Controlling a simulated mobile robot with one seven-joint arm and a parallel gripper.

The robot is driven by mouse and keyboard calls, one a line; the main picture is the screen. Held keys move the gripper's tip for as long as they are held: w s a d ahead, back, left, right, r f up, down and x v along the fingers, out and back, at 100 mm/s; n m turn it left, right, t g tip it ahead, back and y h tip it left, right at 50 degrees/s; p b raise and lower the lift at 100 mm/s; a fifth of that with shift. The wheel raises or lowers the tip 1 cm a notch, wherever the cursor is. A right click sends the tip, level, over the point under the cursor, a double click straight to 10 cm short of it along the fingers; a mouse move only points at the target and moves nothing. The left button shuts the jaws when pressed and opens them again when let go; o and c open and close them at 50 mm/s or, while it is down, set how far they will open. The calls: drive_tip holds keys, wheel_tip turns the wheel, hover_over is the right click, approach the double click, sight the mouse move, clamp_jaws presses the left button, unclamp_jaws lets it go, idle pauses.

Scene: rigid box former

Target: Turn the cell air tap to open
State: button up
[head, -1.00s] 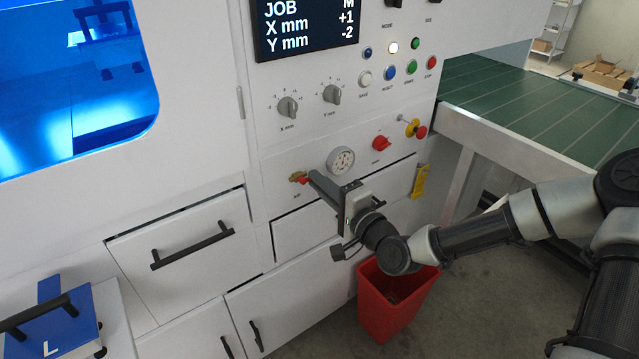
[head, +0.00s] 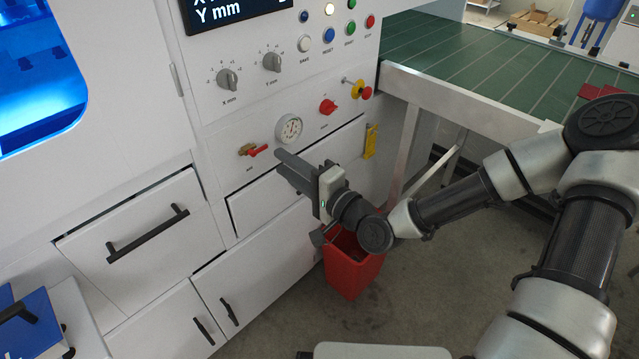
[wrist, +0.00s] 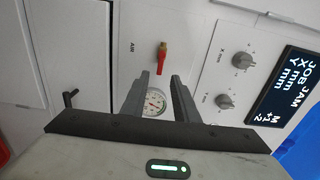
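The air tap (head: 253,151) is a small brass valve with a red lever, on the white machine front left of the round gauge. In the head view its lever points right, roughly level. In the wrist view the tap (wrist: 161,57) shows beside the printed word AIR, just beyond my fingertips. My gripper (head: 280,164) is to the right of the tap and slightly lower in the head view, apart from it. In the wrist view my gripper (wrist: 161,78) has its two fingers spread with nothing held between them.
The gauge (head: 288,129) shows between my fingers in the wrist view. A red knob (head: 327,107) and a yellow-and-red control (head: 357,89) sit right of it. Drawers with black handles (head: 148,234) lie below. A red bin (head: 350,268) stands on the floor under my gripper.

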drive_tip(key=p+v, duration=0.3)
drive_tip(key=v, duration=0.8)
drive_tip(key=shift+s, duration=0.2)
